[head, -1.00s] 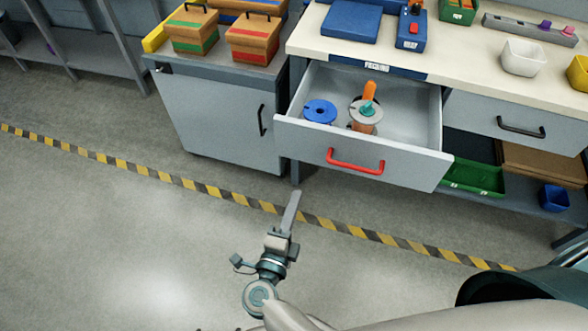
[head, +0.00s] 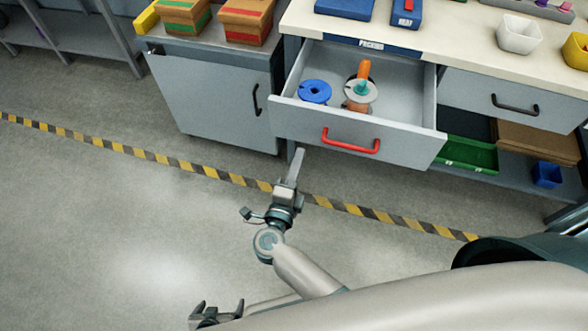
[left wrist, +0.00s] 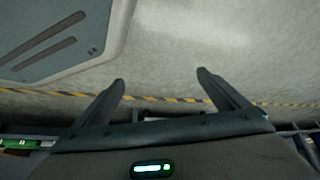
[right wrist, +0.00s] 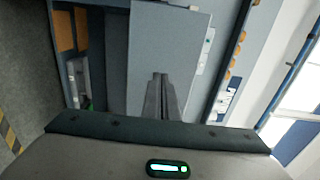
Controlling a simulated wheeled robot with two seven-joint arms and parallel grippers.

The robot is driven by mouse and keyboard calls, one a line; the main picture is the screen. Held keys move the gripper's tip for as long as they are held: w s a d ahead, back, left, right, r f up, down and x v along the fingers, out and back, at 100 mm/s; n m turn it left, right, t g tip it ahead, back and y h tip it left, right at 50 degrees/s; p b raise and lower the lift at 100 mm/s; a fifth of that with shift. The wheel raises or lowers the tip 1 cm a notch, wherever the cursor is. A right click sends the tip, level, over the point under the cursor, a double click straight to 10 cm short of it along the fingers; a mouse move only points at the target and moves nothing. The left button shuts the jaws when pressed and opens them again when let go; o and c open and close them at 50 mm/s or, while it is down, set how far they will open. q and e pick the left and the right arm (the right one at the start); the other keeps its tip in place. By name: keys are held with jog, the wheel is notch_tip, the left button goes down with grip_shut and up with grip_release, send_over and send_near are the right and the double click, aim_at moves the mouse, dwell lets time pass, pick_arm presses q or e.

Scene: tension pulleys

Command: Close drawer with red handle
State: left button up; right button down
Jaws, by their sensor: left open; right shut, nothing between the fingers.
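The drawer with the red handle (head: 350,141) is pulled out from under the bench top, and its grey front (head: 400,148) faces me. Inside lie a blue spool (head: 314,91) and a grey-rimmed spool (head: 360,92) with an orange object (head: 364,68) by it. My right gripper (head: 298,152) is shut and empty, just below and left of the drawer front in the head view. In the right wrist view its closed fingers (right wrist: 160,76) point at a grey panel; the red handle does not show there. My left gripper (head: 218,306) is open and empty, low over the floor, far from the drawer.
A grey cabinet (head: 210,100) with a black handle stands left of the drawer, with wooden boxes (head: 245,20) on top. A closed drawer with a black handle (head: 515,105) is at the right. Below it are a green bin (head: 468,155) and a blue bin (head: 547,174). The floor in front is clear.

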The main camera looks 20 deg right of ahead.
aim_at(309, 129)
pick_arm(q)
jog(key=shift+w+d+r+t+p, duration=0.5)
jog(key=shift+d+r+p, duration=0.15)
jog(key=shift+d+r, duration=0.1)
pick_arm(e)
jog(key=x, duration=0.7)
jog(key=shift+w, duration=0.1)
pick_arm(q)
jog(key=shift+s, duration=0.1)
pick_arm(e)
jog(key=shift+w, duration=0.1)
